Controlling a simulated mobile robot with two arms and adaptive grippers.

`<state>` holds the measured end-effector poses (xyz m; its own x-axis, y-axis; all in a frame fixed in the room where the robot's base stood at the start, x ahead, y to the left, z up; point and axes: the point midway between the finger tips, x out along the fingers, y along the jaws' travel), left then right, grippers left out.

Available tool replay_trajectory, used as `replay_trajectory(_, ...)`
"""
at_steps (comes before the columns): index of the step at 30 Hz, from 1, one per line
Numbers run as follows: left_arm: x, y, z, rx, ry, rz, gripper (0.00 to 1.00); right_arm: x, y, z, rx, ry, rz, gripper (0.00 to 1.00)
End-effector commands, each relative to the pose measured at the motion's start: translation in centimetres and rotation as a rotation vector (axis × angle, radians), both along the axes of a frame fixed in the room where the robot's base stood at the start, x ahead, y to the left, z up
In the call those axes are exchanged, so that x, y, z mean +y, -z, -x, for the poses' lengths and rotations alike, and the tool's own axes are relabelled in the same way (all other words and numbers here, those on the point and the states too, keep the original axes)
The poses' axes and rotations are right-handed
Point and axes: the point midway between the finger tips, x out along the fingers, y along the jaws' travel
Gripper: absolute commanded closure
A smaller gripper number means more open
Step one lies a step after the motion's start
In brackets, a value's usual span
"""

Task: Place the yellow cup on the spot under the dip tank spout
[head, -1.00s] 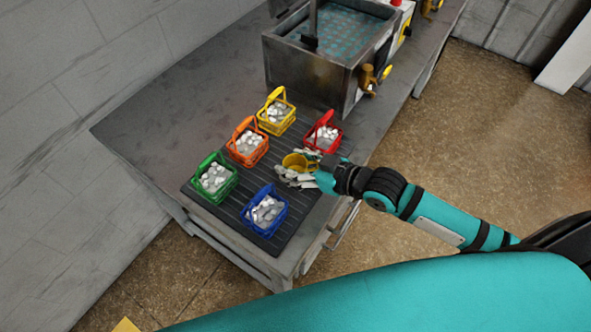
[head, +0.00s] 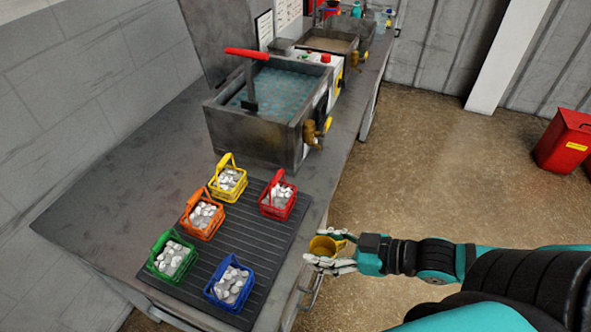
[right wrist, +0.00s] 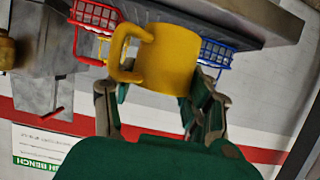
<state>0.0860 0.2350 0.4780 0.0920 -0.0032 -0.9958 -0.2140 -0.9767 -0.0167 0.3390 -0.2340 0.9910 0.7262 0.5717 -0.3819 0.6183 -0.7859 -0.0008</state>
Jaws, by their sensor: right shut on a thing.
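The yellow cup (head: 322,246) is held by my right gripper (head: 328,257), off the right edge of the bench near the ribbed mat. In the right wrist view the cup (right wrist: 168,60) sits between the fingers of the gripper (right wrist: 155,105), its handle to the left. The dip tank (head: 262,110) stands on the bench beyond the baskets, full of bluish liquid. Its brass spout (head: 312,133) with a yellow knob is on the tank's right side, above the bench edge. The spot under the spout is hard to make out. My left gripper is not in view.
A ribbed black mat (head: 258,238) holds yellow (head: 228,181), red (head: 278,197), orange (head: 202,217), green (head: 171,256) and blue (head: 229,287) baskets of pale pieces. A second tank (head: 330,42) stands farther back. Open floor lies right of the bench.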

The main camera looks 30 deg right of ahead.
Motion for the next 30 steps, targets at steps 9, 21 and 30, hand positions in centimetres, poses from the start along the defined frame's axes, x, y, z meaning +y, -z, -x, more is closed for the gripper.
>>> replay_trajectory(9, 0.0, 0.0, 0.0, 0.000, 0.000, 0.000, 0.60, -0.2, 0.0, -0.2, -0.004, 0.023, -0.002, 0.87)
replay_trajectory(21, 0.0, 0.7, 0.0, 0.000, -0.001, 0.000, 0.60, 1.6, -2.2, -7.5, -0.014, 0.365, -0.019, 0.87)
replay_trajectory(30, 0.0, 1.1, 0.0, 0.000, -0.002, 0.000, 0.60, 3.7, -7.1, -11.4, -0.007, 0.596, -0.014, 0.87)
